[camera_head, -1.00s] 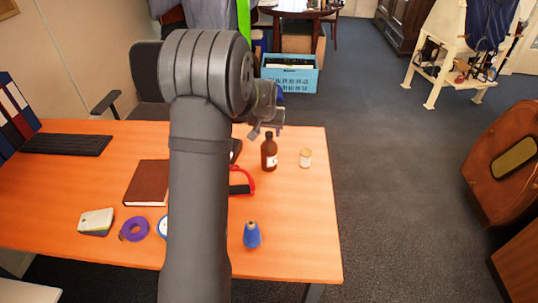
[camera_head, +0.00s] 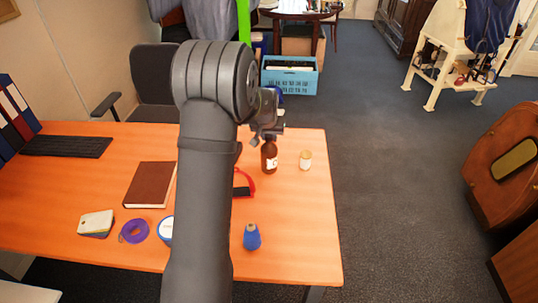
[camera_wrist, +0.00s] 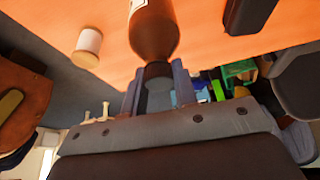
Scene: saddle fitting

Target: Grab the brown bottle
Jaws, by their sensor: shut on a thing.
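The brown bottle (camera_head: 269,160) stands upright near the far right part of the orange desk, with a pale label on its side. In the wrist view the bottle (camera_wrist: 153,32) hangs from the top of the picture, its dark cap (camera_wrist: 158,70) between the two fingers. My gripper (camera_head: 266,136) is at the bottle's top, and in the wrist view my gripper (camera_wrist: 156,88) is shut on the cap and neck. I cannot tell whether the bottle's base touches the desk.
A blue cone spool (camera_head: 252,236) and a brown book (camera_head: 149,185) are on the desk (camera_head: 300,220). The desk's right edge is near.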

